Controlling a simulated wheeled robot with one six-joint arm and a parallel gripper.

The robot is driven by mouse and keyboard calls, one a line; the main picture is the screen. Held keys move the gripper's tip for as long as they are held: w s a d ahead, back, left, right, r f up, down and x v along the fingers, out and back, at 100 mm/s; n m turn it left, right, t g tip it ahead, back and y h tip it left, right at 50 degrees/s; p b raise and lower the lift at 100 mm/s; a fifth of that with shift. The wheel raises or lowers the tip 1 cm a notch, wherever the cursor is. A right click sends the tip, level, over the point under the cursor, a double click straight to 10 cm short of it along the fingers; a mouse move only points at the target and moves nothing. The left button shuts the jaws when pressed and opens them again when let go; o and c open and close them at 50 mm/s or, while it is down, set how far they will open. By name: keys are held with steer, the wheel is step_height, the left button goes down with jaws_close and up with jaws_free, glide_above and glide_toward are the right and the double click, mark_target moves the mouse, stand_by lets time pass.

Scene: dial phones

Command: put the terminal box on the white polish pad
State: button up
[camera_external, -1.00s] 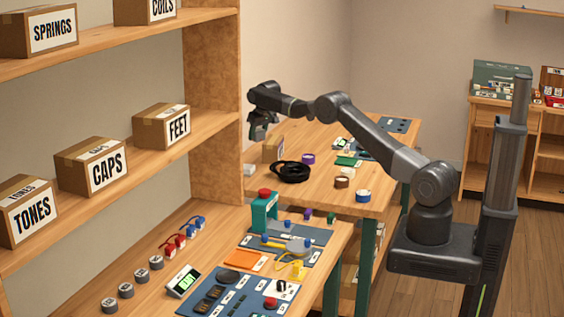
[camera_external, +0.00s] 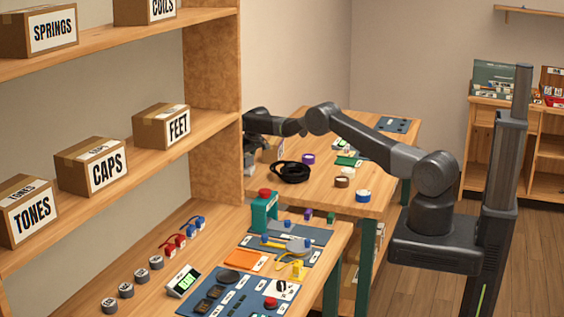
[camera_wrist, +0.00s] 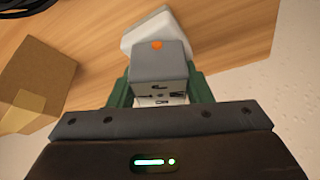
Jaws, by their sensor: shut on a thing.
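In the wrist view the terminal box (camera_wrist: 160,68), a grey block with an orange dot and dark markings on its near face, is between the green fingers of my gripper (camera_wrist: 160,92). The gripper is shut on it. The white polish pad (camera_wrist: 143,30) lies on the wooden table just beyond and partly behind the box. I cannot tell whether box and pad touch. In the external view my gripper (camera_external: 254,148) is low at the far table's left end, partly hidden by the shelf's side panel. A small pale shape shows below it, too small to tell apart.
A cardboard box (camera_wrist: 35,78) stands close to the left of my gripper in the wrist view. A black cable coil (camera_external: 290,172) and a purple roll (camera_external: 308,158) lie to the right on the far table (camera_external: 330,180). The shelf's side panel (camera_external: 214,160) is close on the left.

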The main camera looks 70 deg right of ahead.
steer(key=shift+f, duration=0.2)
steer(key=o, duration=1)
steer(key=shift+r, duration=0.1)
steer(key=shift+r, duration=0.2)
steer(key=b+v, duration=0.2)
steer(key=v, duration=0.9)
steer(key=shift+s+r+b, duration=0.25)
steer(key=shift+r+b, duration=0.05)
steer(key=shift+f, duration=0.1)
